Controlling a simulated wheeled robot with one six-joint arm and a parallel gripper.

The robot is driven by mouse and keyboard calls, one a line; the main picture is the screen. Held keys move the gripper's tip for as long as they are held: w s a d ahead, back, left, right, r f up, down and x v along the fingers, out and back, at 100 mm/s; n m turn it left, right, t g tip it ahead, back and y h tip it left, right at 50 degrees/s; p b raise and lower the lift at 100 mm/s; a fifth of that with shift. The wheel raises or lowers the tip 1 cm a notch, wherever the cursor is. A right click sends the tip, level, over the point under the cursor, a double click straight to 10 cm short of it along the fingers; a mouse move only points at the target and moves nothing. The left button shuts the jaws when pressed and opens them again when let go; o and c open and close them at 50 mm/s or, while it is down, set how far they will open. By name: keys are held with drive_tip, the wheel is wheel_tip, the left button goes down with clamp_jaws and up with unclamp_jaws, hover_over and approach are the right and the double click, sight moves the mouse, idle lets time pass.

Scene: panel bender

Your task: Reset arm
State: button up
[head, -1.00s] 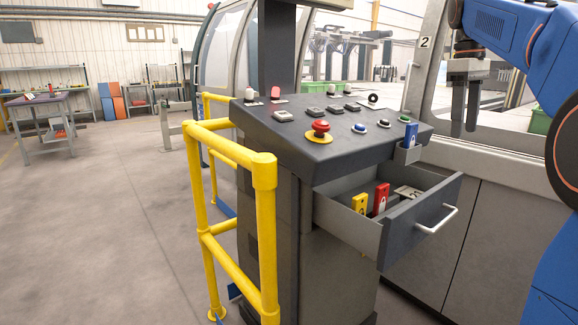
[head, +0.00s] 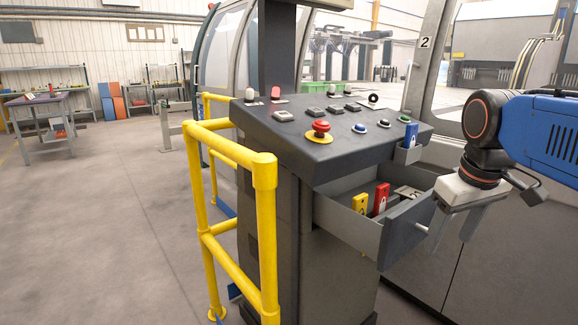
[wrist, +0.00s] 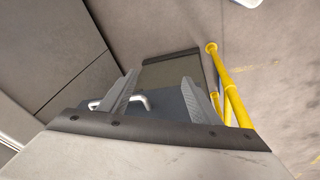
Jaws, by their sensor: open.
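My gripper (head: 451,236) is open and empty in the head view, pointing down just right of the open drawer (head: 366,237). Its two fingers also show in the wrist view (wrist: 160,95), with the drawer's handle (wrist: 135,102) seen near the left finger. I cannot tell whether a finger touches the handle. The drawer holds a yellow tag (head: 360,203), a red tag (head: 381,198) and a grey item (head: 408,193). A blue tag (head: 410,134) stands in a small holder on the console's right side.
The console (head: 315,160) carries a red emergency button (head: 319,129) and several other buttons. A yellow guard rail (head: 265,220) stands at its left and front. The machine's window and panels lie behind my arm. Open floor (head: 100,230) spreads to the left.

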drive_tip(key=s+a+f+m+t, duration=0.1)
drive_tip(key=s+a+f+m, duration=0.1)
drive_tip(key=s+f, duration=0.8)
wheel_tip(320, 180, down, 6)
drive_tip(key=shift+s+a+r+m+t+y, duration=0.15)
drive_tip(key=shift+a+m+t+y, duration=0.2)
drive_tip(key=shift+a, duration=0.2)
